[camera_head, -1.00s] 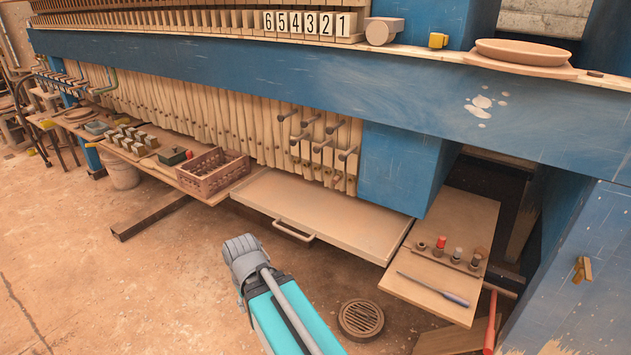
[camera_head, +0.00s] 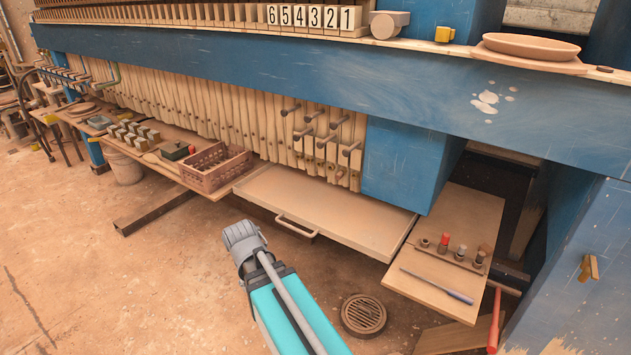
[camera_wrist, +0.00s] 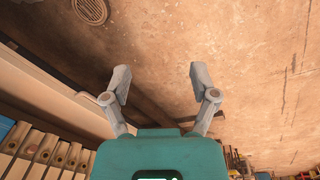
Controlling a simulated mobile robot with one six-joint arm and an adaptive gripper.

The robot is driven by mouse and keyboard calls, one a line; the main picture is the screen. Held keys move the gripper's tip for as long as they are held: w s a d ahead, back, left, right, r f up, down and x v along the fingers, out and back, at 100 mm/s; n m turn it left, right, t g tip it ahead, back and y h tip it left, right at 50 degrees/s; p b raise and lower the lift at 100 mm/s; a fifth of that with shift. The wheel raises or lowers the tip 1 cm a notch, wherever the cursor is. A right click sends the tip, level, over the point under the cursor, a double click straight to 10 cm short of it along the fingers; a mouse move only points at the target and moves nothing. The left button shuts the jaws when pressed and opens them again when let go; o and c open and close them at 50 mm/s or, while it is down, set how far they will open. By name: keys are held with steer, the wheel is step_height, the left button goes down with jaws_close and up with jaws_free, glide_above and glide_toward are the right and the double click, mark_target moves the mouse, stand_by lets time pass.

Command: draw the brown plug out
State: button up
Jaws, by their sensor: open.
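A row of small upright plugs stands in a holder on the board at the right of the head view. A brown-topped plug (camera_head: 480,258) is at its right end; a grey-topped plug (camera_head: 461,252), a red-topped plug (camera_head: 443,241) and a short dark brown one (camera_head: 424,243) stand left of it. How deep they sit is too small to tell. My gripper (camera_head: 240,232) is well left of the row, over the floor in front of the tray. In the wrist view its two fingers (camera_wrist: 160,78) are spread and empty, with bare floor beyond; no plug shows there.
A screwdriver (camera_head: 437,286) lies on the board (camera_head: 420,270) before the plugs. The wide tray (camera_head: 330,215) has a front handle. Several rods (camera_head: 313,116) stick out from the plates. A crate (camera_head: 214,168) stands left. Floor around the drain (camera_head: 363,315) is clear.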

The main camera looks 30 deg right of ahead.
steer(key=w+d+r+m+t+h+b, duration=0.15)
steer(key=w+d+m+h, duration=0.45)
steer(key=w+d, duration=1.05)
steer(key=m+t+h+b, duration=0.2)
steer(key=m+h, duration=0.3)
steer(key=h, duration=0.1)
glide_toward(338, 176)
steer(key=a, duration=0.1)
steer(key=a+r, duration=0.1)
steer(key=a, duration=0.1)
steer(key=shift+a+r+g, duration=0.1)
steer(key=shift+g, duration=0.15)
steer(key=b+x, duration=0.5)
steer(key=x, duration=0.8)
steer(key=shift+d, duration=0.4)
jaws_close()
